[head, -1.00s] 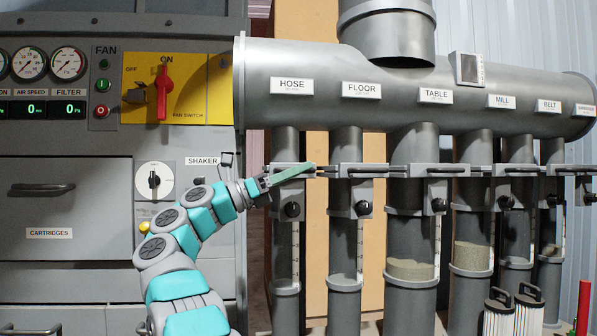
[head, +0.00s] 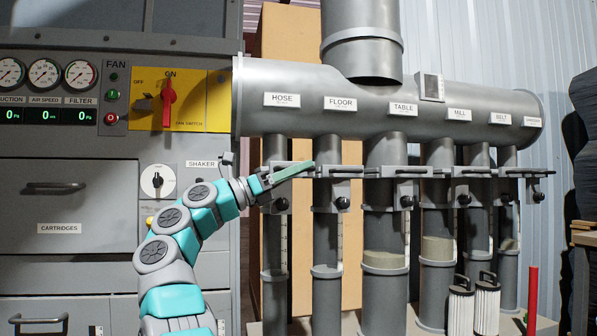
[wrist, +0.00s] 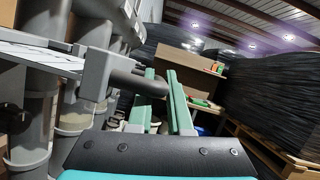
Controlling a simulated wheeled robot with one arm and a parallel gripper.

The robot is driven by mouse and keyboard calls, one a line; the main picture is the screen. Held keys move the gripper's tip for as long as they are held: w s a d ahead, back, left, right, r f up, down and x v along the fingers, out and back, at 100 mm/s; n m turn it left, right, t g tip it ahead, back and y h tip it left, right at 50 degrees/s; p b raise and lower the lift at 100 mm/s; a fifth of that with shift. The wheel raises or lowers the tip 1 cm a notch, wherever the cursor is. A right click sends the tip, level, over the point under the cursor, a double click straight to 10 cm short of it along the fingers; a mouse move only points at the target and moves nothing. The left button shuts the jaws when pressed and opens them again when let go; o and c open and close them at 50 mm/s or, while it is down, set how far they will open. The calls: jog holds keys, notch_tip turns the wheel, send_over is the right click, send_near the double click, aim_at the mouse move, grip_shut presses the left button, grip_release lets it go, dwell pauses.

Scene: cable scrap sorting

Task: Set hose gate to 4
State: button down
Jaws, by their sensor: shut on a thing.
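The hose gate (head: 270,168) is a grey slide gate across the pipe under the HOSE label (head: 282,100). A dark knob (head: 281,204) and a strip scale (head: 284,245) sit below it; the scale's numbers are too small to read. My gripper (head: 308,166) has green fingers lying across the front of this gate. In the wrist view, the dark round gate handle (wrist: 138,82) sticks out of a grey bracket and reaches between the fingers, which are shut on it. The fingers hide much of the gate in the head view, and I cannot read its setting.
The floor gate (head: 343,172) and further gates stand close to the right in a row. The fan switch panel (head: 195,98) is to the left, its red lever upright toward ON. Filter cartridges (head: 487,305) and a red post (head: 532,295) stand at lower right.

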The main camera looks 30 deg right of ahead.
jog(key=shift+s, duration=0.25)
jog(key=c, duration=0.8)
grip_release()
jog(key=shift+r, duration=0.1)
jog(key=shift+c, duration=0.2)
jog(key=shift+a, duration=0.1)
jog(key=shift+w+a+f, duration=0.2)
jog(key=shift+a+f, duration=0.05)
jog(key=shift+a, duration=0.15)
jog(key=v, duration=0.7)
jog(key=shift+d, duration=0.1)
